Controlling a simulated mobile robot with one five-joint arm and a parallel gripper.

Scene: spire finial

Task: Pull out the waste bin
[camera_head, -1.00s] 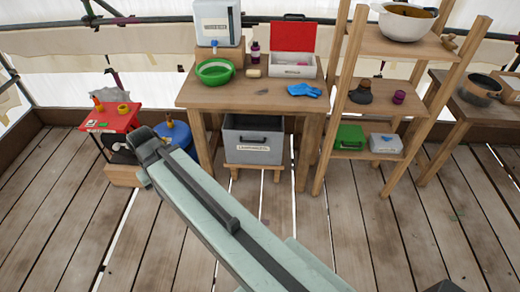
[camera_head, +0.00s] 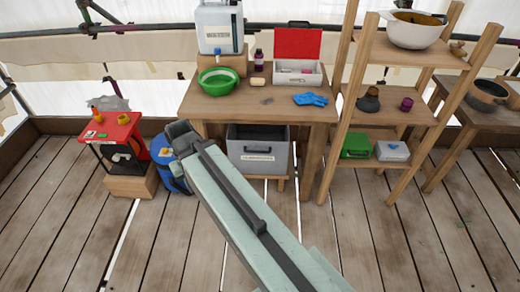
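The waste bin (camera_head: 259,159) is a grey box with a dark handle and a white label on its front. It sits under the wooden table (camera_head: 258,105), between the table's legs, on a low wooden support. Its inside looks dark. My arm reaches from the bottom of the picture up and left, ending in front of the table's left leg, left of the bin. The arm covers part of the bin's lower left side. My gripper's fingers cannot be made out at the arm's end.
A wooden shelf (camera_head: 401,118) stands close right of the table. The table holds a green bowl (camera_head: 218,81), a water container (camera_head: 219,28) and blue gloves (camera_head: 311,99). The plank floor in front is clear.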

